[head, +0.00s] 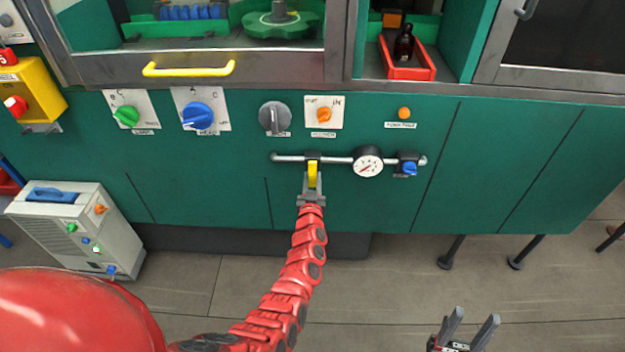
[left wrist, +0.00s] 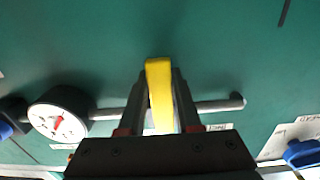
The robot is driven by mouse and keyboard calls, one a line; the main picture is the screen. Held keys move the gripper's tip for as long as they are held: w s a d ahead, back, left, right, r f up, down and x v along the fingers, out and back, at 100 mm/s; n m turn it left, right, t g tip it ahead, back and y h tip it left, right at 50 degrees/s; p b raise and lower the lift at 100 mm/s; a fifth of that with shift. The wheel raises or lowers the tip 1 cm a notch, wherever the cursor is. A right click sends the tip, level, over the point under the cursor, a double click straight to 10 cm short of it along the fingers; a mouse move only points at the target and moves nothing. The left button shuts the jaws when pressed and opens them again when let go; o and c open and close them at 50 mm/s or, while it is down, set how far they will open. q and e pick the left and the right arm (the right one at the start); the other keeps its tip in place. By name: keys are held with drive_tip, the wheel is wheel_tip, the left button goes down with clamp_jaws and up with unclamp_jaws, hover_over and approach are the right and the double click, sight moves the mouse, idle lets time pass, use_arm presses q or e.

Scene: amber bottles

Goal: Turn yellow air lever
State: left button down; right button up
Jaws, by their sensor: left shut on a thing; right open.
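The yellow air lever (head: 312,173) sits on a grey pipe (head: 287,157) across the front of the green cabinet. It points down, away from the pipe. My left gripper (head: 312,188) is shut on the lever from below. In the left wrist view the lever (left wrist: 160,90) stands between the two fingers of my left gripper (left wrist: 160,105), and its end shows beyond them. The lever's pivot is partly hidden. My right gripper (head: 468,330) is open and empty at the bottom right, far from the lever.
On the same pipe are a pressure gauge (head: 368,161) and a blue knob (head: 409,168). Above are a grey knob (head: 275,118), an orange knob (head: 323,114) and a blue dial (head: 198,116). A yellow handle (head: 188,69) juts out higher up. A white box (head: 80,230) stands at the left.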

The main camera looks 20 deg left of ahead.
use_arm(q)
drive_tip(key=shift+d, duration=0.1)
idle(0.7)
drive_tip(key=shift+w+d+n, duration=0.1)
drive_tip(key=shift+d+n, duration=0.3)
drive_tip(key=shift+n, duration=0.6)
drive_tip(key=d+n, duration=0.1)
drive_tip(key=n, duration=0.1)
drive_tip(key=d+r+n+b, duration=0.1)
drive_tip(key=n, duration=0.1)
drive_tip(key=w+d+n+b, duration=0.1)
drive_tip(key=n, duration=0.2)
drive_tip(key=shift+r, duration=0.3)
drive_tip(key=n, duration=0.2)
drive_tip(key=d+r+n+b, duration=0.1)
drive_tip(key=shift+w+r+n, duration=0.1)
drive_tip(key=shift+r+n, duration=0.2)
drive_tip(key=shift+n, duration=0.1)
drive_tip(key=shift+w+d+r+n+b, duration=0.15)
drive_tip(key=shift+r+n, duration=0.25)
drive_tip(key=shift+n, duration=0.45)
drive_tip(key=shift+s+d+r+n+b, duration=0.15)
drive_tip(key=shift+r+n, duration=0.3)
drive_tip(key=shift+n, duration=0.45)
drive_tip(key=shift+w+d+r+n+b, duration=0.15)
drive_tip(key=shift+r+n, duration=0.25)
drive_tip(key=shift+n, duration=0.45)
drive_tip(key=shift+r, duration=0.1)
drive_tip(key=c, duration=0.6)
unclamp_jaws()
